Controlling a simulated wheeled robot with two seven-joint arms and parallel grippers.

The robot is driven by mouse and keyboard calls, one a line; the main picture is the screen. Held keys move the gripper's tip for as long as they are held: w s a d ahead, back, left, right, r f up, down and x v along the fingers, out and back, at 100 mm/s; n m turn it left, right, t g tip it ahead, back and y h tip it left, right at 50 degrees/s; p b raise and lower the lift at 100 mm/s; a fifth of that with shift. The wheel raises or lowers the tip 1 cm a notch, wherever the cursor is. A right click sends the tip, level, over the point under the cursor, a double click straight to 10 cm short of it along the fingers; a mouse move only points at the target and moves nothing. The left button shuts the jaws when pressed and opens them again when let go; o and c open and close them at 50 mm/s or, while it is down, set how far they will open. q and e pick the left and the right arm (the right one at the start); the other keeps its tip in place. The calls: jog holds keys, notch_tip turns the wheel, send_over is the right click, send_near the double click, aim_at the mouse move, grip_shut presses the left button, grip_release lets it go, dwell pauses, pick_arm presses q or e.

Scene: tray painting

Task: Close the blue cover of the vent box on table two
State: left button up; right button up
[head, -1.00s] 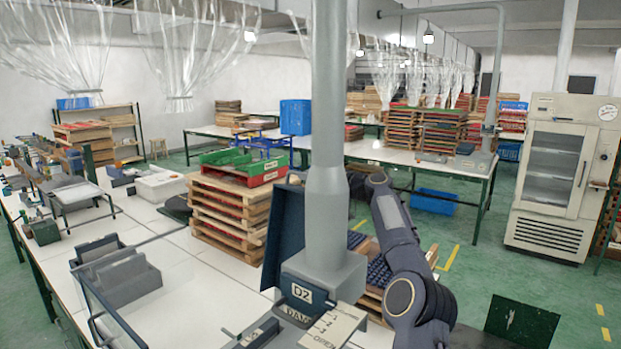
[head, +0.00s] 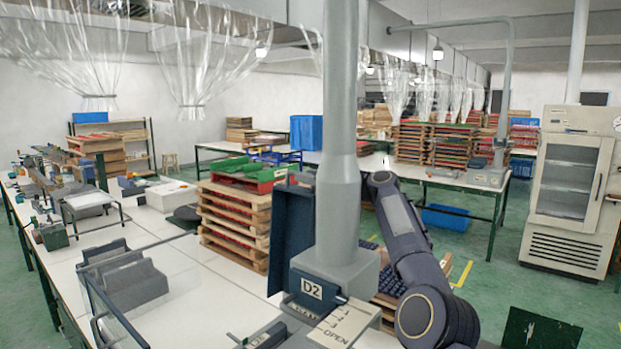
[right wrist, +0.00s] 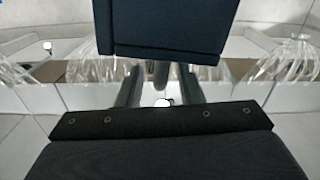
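The vent box (head: 322,290), labelled D2, stands at the near edge of the table, with a thick grey pipe (head: 338,130) rising from it. Its dark blue cover (head: 288,235) stands raised, nearly upright, left of the pipe. My right arm reaches up on the right and passes behind the pipe. What looks like the tip of my right gripper (head: 303,179) shows at the cover's top edge; the pipe hides much of the gripper. In the right wrist view a dark blue panel (right wrist: 160,30) fills the top. I cannot tell whether the gripper touches the cover. My left gripper is out of view.
A stack of wooden trays (head: 232,222) with green and red trays on top stands behind the cover. A grey holder (head: 125,280) and a clear panel stand at left on the white table. A label plate (head: 345,325) reading OPEN lies beside the box.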

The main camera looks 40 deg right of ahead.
jog(key=shift+s+d+f+b, duration=0.15)
jog(key=shift+s+f+b, duration=0.05)
jog(key=shift+s+b, duration=0.25)
jog(key=b+v, duration=0.3)
jog(key=v, duration=0.4)
jog(key=shift+r+b, duration=0.25)
jog(key=shift+b, duration=0.05)
jog(key=shift+w, duration=0.1)
